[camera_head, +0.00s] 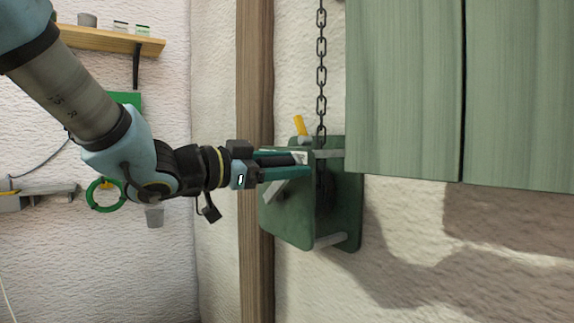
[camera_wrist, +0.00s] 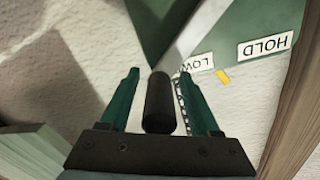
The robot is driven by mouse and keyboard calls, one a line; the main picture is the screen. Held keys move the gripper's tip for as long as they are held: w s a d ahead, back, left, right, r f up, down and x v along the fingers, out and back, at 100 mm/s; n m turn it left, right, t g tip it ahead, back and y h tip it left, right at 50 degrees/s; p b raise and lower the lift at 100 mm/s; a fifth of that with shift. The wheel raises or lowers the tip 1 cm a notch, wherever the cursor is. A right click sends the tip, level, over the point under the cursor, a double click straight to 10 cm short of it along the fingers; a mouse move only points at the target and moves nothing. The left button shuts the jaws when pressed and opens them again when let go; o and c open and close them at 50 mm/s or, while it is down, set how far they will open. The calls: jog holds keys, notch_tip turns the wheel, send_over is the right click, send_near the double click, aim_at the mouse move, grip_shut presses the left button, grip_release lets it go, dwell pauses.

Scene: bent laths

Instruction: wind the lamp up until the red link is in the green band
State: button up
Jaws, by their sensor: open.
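The dark green winch (camera_head: 287,217) is fixed by the wooden post, with a chain (camera_head: 321,75) running straight up from it. A yellow lever (camera_head: 300,125) stands at its top; in the wrist view its yellow tip (camera_wrist: 223,77) lies nearer the HOLD label (camera_wrist: 265,47) than the partly hidden label starting "LOW" (camera_wrist: 197,64). My gripper (camera_head: 303,165) is at the winch's near side. In the wrist view its open fingers (camera_wrist: 158,78) stand on either side of the black crank grip (camera_wrist: 159,103), with gaps showing. The lamp, red link and green band are not in view.
Green panelled doors (camera_head: 455,90) hang close on the right, beside the chain. The wooden post (camera_head: 254,70) rises behind my gripper. A shelf (camera_head: 105,40) with small pots and a green ring (camera_head: 91,196) are on the left wall. The space below my arm looks clear.

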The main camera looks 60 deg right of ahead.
jog(key=b+v, duration=0.1)
jog(key=v, duration=0.9)
jog(key=shift+w+a, duration=0.15)
jog(key=shift+a, duration=0.2)
jog(key=shift+w, duration=0.1)
